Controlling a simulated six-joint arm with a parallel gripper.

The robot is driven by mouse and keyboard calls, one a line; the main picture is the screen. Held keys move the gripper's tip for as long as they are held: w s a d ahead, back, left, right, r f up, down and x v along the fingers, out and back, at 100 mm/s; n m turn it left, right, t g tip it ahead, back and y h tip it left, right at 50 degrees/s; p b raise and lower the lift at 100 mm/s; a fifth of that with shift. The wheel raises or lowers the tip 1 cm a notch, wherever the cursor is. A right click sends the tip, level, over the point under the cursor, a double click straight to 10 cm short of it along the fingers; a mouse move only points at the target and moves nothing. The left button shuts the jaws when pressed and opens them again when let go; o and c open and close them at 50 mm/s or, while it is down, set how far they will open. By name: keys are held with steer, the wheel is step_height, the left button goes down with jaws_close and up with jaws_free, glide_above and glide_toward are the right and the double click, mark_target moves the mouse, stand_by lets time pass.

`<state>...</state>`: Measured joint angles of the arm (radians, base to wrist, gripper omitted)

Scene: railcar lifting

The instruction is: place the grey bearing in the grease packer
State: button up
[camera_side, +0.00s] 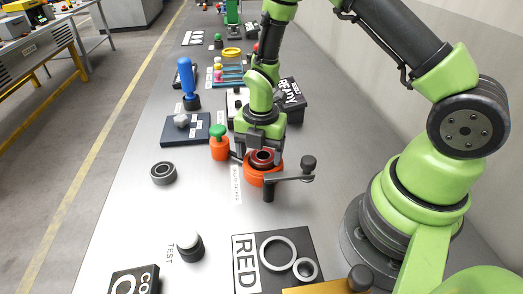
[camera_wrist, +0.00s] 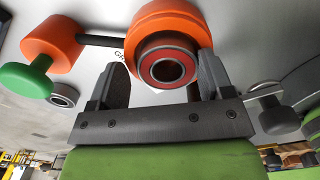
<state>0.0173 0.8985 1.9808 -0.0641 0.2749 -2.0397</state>
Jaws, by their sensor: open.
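The grease packer is an orange round cup (camera_side: 254,178) with a dark arm and knob on its right; it also shows in the wrist view (camera_wrist: 160,18). A bearing with a red seal face (camera_wrist: 167,66) sits at the cup, and it shows in the side view too (camera_side: 262,156). How deep it sits is hard to tell. My gripper (camera_wrist: 162,72) is open, its fingers on either side of this red-faced bearing. A grey bearing (camera_side: 163,173) lies flat on the bench, left of the packer and apart from my gripper; the wrist view shows it small (camera_wrist: 62,95).
An orange canister with green knob (camera_side: 219,142) stands left of the cup. A dark plate with a grey block (camera_side: 186,128) and a blue-handled tool (camera_side: 187,84) are behind. A black tray marked RED (camera_side: 275,260) and a TEST button (camera_side: 189,246) are in front. Bench left of the packer is mostly clear.

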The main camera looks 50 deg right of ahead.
steer(key=shift+s+d+f, duration=0.2)
steer(key=shift+s+f, duration=0.25)
steer(key=shift+f, duration=0.1)
steer(key=shift+r, duration=0.25)
step_height(320, 180, up, 13)
step_height(320, 180, up, 11)
steer(key=m+t, duration=0.3)
steer(key=m, duration=1)
glide_above(263, 155)
steer(key=s+a, duration=0.2)
steer(key=s, duration=0.4)
steer(key=s+a+r+m+t+y, duration=0.1)
steer(key=s+r+m+t+y, duration=0.1)
steer(key=s+m, duration=0.6)
step_height(263, 155, up, 2)
steer(key=m+t, duration=0.1)
steer(key=m, duration=0.4)
steer(key=shift+s+a+m+t, duration=0.2)
steer(key=shift+s+m+t, duration=0.1)
steer(key=shift+s+t, duration=0.1)
